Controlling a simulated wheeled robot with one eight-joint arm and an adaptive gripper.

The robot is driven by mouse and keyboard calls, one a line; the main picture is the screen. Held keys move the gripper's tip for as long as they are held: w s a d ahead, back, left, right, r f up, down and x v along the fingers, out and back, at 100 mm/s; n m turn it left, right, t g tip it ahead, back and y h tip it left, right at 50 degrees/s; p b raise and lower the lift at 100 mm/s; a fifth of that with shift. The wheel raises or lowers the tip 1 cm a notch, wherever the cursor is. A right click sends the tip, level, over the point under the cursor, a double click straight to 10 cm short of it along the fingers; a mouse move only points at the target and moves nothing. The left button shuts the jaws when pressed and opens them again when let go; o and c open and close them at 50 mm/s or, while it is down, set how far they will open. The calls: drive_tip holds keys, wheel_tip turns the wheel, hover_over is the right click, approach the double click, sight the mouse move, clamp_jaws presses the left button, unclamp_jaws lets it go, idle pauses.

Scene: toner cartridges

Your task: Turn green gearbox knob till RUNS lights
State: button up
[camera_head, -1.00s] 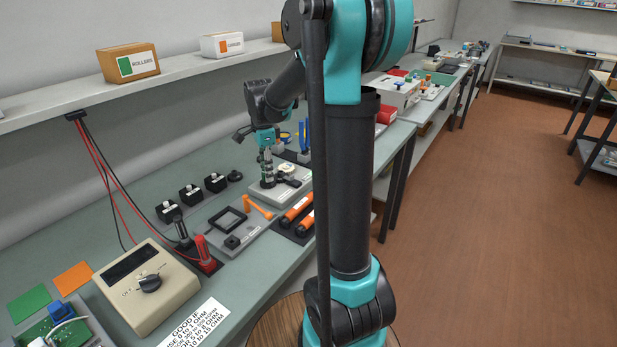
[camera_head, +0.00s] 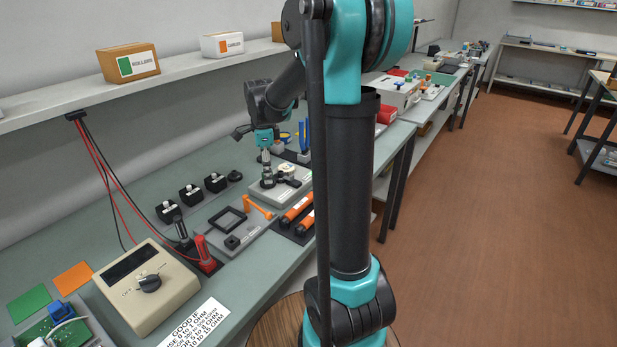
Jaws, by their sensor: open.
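My gripper (camera_head: 267,172) points down over a light grey fixture (camera_head: 262,194) on the bench, left of my arm's dark column. Its jaws are open, low at the fixture's left part. I cannot tell whether they touch anything. The green knob is not distinguishable; it may be hidden by the gripper or too small to see. Dark parts (camera_head: 287,181) and a white label lie on the fixture, right of the gripper. No lit RUNS lamp can be made out.
A grey plate with a black frame (camera_head: 228,219) and an orange crank (camera_head: 257,207) lies in front. Orange rollers (camera_head: 298,208) lie close by on a dark mat. Black blocks (camera_head: 191,193) stand to the left. A beige meter (camera_head: 146,287) stands at front left.

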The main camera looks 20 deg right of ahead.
drive_tip(key=shift+r, duration=0.1)
drive_tip(key=shift+r, duration=3.4)
